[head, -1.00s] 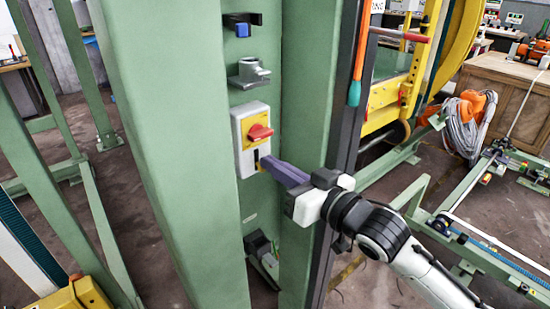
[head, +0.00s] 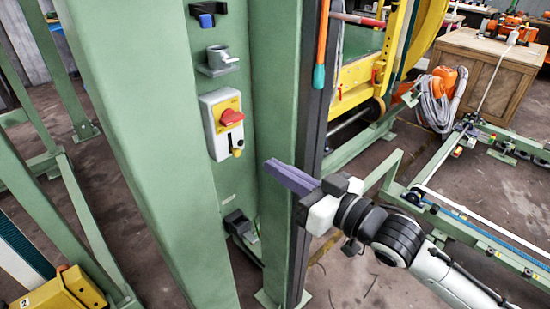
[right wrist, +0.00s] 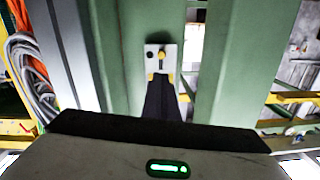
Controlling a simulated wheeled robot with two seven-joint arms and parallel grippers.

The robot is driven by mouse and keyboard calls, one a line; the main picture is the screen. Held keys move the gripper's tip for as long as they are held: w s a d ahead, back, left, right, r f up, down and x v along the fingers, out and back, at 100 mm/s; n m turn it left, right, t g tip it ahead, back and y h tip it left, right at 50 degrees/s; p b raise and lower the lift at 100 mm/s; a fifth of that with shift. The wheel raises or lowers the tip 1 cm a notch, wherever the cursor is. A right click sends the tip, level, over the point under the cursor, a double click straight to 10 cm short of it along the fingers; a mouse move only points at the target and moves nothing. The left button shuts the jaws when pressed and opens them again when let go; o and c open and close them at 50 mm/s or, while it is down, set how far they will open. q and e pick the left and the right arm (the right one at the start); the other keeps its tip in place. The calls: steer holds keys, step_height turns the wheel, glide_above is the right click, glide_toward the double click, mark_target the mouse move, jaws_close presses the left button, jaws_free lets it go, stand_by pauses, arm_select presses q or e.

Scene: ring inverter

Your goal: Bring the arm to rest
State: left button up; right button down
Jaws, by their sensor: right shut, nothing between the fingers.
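My right gripper (head: 272,167) comes in from the right in the head view. Its purple-grey fingers are shut with nothing between them. They point left, in front of the green column and below and to the right of the switch box (head: 223,123). The box is white and yellow with a red rotary knob (head: 231,117), and the fingers look apart from it. In the right wrist view the dark fingers (right wrist: 161,90) lie together below the switch box (right wrist: 160,56), which is partly covered by them. My left gripper does not show.
The green column (head: 140,140) stands in front of me. It also carries a grey bracket (head: 218,62), a blue and black holder (head: 208,15) and a lower black fitting (head: 238,222). An orange-handled tool (head: 320,60) hangs at its right edge. Green rails (head: 480,225) run along the right floor.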

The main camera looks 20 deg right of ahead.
steer(key=shift+s+d, duration=0.2)
steer(key=shift+s, duration=0.3)
steer(key=shift+w, duration=0.1)
steer(key=s+f+g+h, duration=0.1)
steer(key=s+f+g, duration=0.1)
steer(key=s+f, duration=0.5)
steer(key=s+f+m+g+h, duration=0.1)
steer(key=s+f, duration=0.6)
steer(key=f, duration=0.9)
steer(key=s+f+g+h, duration=0.3)
steer(key=s+f, duration=0.4)
steer(key=f, duration=0.5)
steer(key=shift+s+a+f+m+g, duration=0.15)
steer(key=shift+a+f+m+g, duration=0.15)
steer(key=shift+g, duration=0.4)
